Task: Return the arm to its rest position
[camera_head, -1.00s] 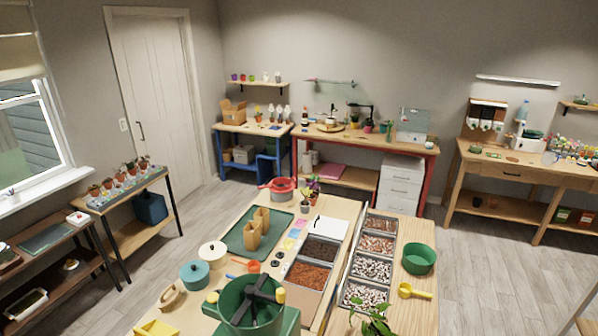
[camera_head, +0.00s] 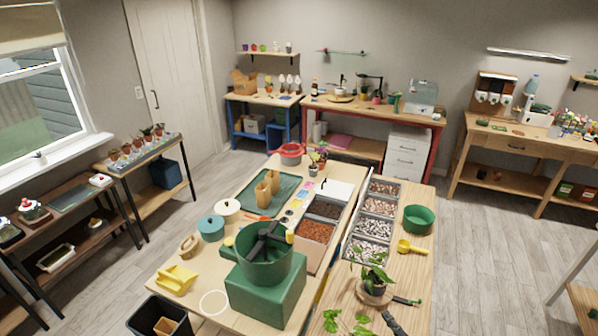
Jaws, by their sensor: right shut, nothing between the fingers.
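My right gripper (camera_head: 389,318) shows only as a small dark tip at the bottom edge. It looks shut and empty. The rest of that arm is out of view. It is just below a potted plant (camera_head: 373,277) on a round wooden board and a dark, green-tipped tool (camera_head: 407,301) on the right-hand wooden table (camera_head: 408,255). I cannot tell how high it is above the table. My left gripper and arm are not in view.
Left of the tip stand a green box (camera_head: 265,296) with a green tub (camera_head: 264,262) on it. A yellow scoop (camera_head: 411,247) and a green bowl (camera_head: 418,219) are farther back. A leafy plant (camera_head: 345,324) is close on the left. Open floor (camera_head: 480,260) lies at right.

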